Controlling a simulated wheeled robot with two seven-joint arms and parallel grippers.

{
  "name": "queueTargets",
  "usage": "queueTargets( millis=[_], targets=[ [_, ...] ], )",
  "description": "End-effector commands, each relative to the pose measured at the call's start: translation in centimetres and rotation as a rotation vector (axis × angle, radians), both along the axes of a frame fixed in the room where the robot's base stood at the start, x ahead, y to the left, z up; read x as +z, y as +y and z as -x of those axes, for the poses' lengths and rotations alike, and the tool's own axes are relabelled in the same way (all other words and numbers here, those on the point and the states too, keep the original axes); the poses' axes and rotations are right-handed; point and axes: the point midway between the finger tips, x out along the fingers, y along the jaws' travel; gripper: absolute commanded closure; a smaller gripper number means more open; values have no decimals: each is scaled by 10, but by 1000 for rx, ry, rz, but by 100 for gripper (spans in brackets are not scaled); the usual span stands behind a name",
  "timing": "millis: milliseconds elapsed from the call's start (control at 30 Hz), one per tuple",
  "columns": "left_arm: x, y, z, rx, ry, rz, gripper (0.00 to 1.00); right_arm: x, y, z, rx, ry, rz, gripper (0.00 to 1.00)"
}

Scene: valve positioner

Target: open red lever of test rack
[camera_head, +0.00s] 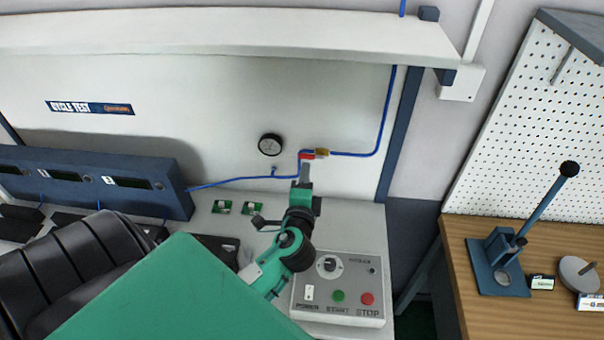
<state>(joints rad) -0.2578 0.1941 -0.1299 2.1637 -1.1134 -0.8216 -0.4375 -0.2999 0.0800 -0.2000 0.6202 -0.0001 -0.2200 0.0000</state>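The red lever (307,156) is small and sits on the blue air line at the back wall of the test rack (230,95), beside a brass fitting (322,153). My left gripper (306,172) reaches up from below. Its grey fingertips are right at the lever and overlap its lower edge in the picture. I cannot tell whether they touch it, or whether the fingers are open or closed around it. My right gripper is not in view.
A round gauge (270,145) is left of the lever. Below stands a control box (340,290) with green and red buttons. A blue display unit (90,182) is at left. A wooden bench (455,255) with a blue lever press (500,262) is at right.

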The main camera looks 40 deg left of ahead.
Motion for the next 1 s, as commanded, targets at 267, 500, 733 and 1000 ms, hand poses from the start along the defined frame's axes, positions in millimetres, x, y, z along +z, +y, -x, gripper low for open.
queueTargets(
  millis=[267, 500, 733, 1000],
  targets=[
    [-4, -29, 47, -1, 1, 2, 65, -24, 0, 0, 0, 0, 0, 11],
    [-1, -37, 61, 0, 1, -1, 65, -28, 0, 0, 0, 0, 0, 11],
    [0, -38, 61, 0, 1, -1, 65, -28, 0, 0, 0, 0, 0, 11],
    [0, -38, 61, 0, 1, -1, 65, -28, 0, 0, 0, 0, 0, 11]
  ],
)
